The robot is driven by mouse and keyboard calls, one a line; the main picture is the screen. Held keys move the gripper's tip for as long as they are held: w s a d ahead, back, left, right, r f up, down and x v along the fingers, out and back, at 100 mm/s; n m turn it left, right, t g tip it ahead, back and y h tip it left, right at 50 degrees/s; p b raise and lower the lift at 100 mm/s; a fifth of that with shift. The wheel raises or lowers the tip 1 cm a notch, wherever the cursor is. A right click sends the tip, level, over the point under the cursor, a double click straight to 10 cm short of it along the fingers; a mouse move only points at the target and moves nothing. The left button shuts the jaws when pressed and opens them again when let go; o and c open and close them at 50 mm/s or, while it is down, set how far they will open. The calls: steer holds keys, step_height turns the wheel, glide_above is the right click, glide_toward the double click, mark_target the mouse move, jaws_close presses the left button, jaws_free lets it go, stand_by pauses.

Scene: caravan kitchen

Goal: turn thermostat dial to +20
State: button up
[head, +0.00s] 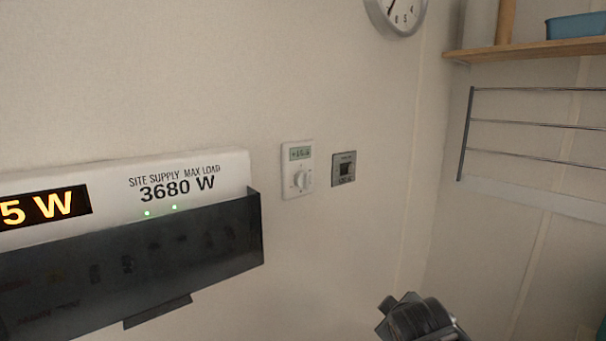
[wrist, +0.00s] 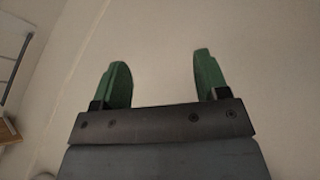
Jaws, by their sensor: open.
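The white thermostat (head: 297,169) is on the wall near the middle of the head view. Its small greenish display (head: 300,153) seems to read about +15, with the last digit too small to be sure. Its round white dial (head: 300,180) sits below the display. In the wrist view my gripper (wrist: 160,80) is open and empty, its two green fingers apart in front of bare wall. In the head view only a dark part of my arm shows at the lower edge, below and right of the thermostat. The thermostat is not in the wrist view.
A grey switch plate (head: 344,168) is just right of the thermostat. A power panel (head: 200,190) with a dark protruding cover (head: 130,265) is at left. A clock (head: 398,14), a wooden shelf (head: 530,50) and a wire rack (head: 535,122) are at right. The wall below the thermostat is clear.

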mark_target(308, 180)
steer(key=w+a+r+n+t+y+p, duration=0.1)
steer(key=w+a+r+n+t+y, duration=0.15)
steer(key=r+n, duration=0.55)
steer(key=w+a+r+n+t+y+p, duration=0.1)
steer(key=w+r+n+t+y, duration=0.15)
steer(key=r+n, duration=0.55)
steer(key=w+a+r+n+t+y, duration=0.2)
steer(key=r+n+t+y, duration=0.15)
steer(key=r+n, duration=0.45)
steer(key=w+a+n+g+y+p, duration=0.1)
steer(key=w+a+n, duration=0.2)
steer(key=n, duration=0.1)
steer(key=w+a+n+y+p, duration=0.1)
steer(key=w+a+n, duration=0.2)
steer(key=a+n, duration=0.1)
steer(key=w+a+n+g+y+p, duration=0.1)
steer(key=w+a+n+y+p, duration=0.1)
steer(key=w+a+n, duration=0.1)
steer(key=shift+w+a+f+n+g, duration=0.1)
steer(key=shift+w+a+n+g, duration=0.3)
steer(key=shift+w, duration=0.2)
steer(key=c, duration=0.9)
